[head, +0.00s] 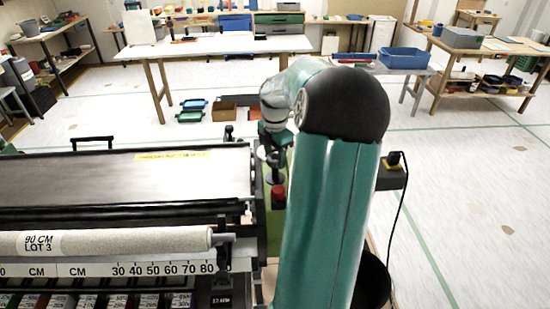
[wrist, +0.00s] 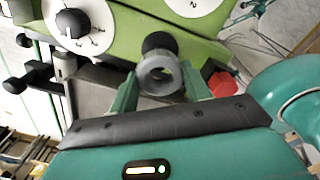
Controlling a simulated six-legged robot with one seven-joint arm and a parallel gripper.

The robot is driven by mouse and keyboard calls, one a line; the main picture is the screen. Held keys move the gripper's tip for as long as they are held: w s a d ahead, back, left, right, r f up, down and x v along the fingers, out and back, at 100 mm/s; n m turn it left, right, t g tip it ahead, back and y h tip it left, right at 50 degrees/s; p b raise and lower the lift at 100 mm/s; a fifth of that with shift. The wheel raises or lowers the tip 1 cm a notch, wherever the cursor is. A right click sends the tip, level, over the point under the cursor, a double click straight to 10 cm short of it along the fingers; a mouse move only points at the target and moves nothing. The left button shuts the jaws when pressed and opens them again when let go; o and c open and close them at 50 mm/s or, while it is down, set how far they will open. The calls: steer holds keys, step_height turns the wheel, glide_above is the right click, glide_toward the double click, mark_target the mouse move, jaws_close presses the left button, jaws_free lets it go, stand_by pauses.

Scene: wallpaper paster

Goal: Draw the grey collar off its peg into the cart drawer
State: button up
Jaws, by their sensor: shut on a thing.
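The grey collar (wrist: 176,76) is a short ring in the middle of the wrist view, with its open end facing the camera. The two green fingers of my gripper (wrist: 160,86) press on it from left and right, so the gripper is shut on it. A black round part (wrist: 159,42) shows just beyond the collar, against the green side plate (wrist: 130,30). I cannot tell whether the collar is still around its peg. In the head view my arm hides most of the gripper and the collar. I cannot make out the cart drawer in either view.
A white dial with a black knob (wrist: 72,23) and black clamp parts (wrist: 40,85) lie left of the collar. A red part (wrist: 222,84) is close on the right. The pasting machine (head: 130,180) fills the lower left. Open floor (head: 480,190) lies to the right.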

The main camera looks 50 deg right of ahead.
steer(key=shift+r, duration=0.3)
steer(key=shift+r, duration=2)
